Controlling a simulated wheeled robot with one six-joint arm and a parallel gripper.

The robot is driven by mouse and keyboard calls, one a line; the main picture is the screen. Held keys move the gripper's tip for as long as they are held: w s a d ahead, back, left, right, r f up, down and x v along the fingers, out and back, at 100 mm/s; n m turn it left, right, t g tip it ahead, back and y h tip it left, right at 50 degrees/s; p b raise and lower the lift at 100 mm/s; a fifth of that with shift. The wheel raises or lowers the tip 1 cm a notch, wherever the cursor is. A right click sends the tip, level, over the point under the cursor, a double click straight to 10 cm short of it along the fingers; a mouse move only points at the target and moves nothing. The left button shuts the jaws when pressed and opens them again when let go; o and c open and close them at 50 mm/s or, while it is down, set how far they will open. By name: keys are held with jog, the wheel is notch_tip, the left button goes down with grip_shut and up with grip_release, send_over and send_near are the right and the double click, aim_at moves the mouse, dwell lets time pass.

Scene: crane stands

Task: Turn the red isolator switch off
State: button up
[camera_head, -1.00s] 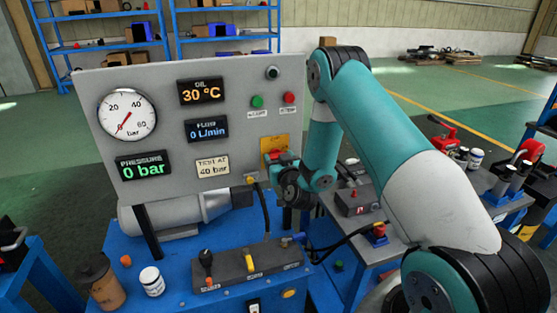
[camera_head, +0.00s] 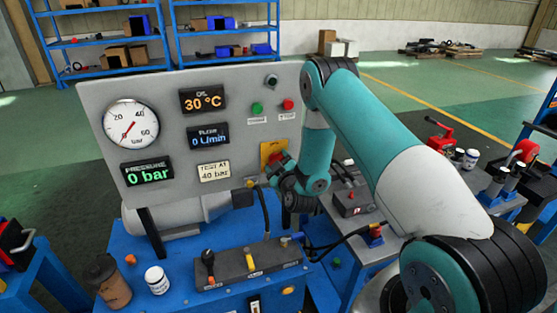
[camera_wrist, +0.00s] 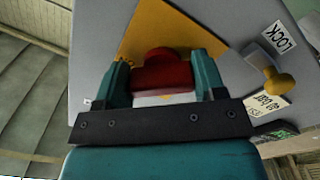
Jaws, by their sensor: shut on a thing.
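The red isolator switch handle (camera_wrist: 163,73) sits on a yellow plate (camera_wrist: 155,28) on the grey panel. My gripper (camera_wrist: 162,80) is shut on the handle, with one teal finger at each side of it in the wrist view. The plate looks tilted in that view. In the head view the yellow plate (camera_head: 268,149) is at the panel's lower right, and my gripper (camera_head: 281,164) is up against it. My wrist hides most of the handle there, so its exact angle is hard to tell.
A yellow knob (camera_wrist: 281,83) and a LOCK label (camera_wrist: 279,37) are close to the plate. Green (camera_head: 257,108) and red (camera_head: 288,104) buttons are above. A bench with levers (camera_head: 250,262) and a cable (camera_head: 266,212) are below. The pressure display (camera_head: 147,173) reads 0 bar.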

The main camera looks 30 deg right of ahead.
jog(key=n+p, duration=0.1)
jog(key=n, duration=0.3)
jog(key=shift+r+n, duration=0.15)
jog(key=shift+n, duration=0.15)
jog(key=shift+n+p, duration=0.65)
jog(key=shift+n, duration=1.85)
jog(key=o, duration=0.9)
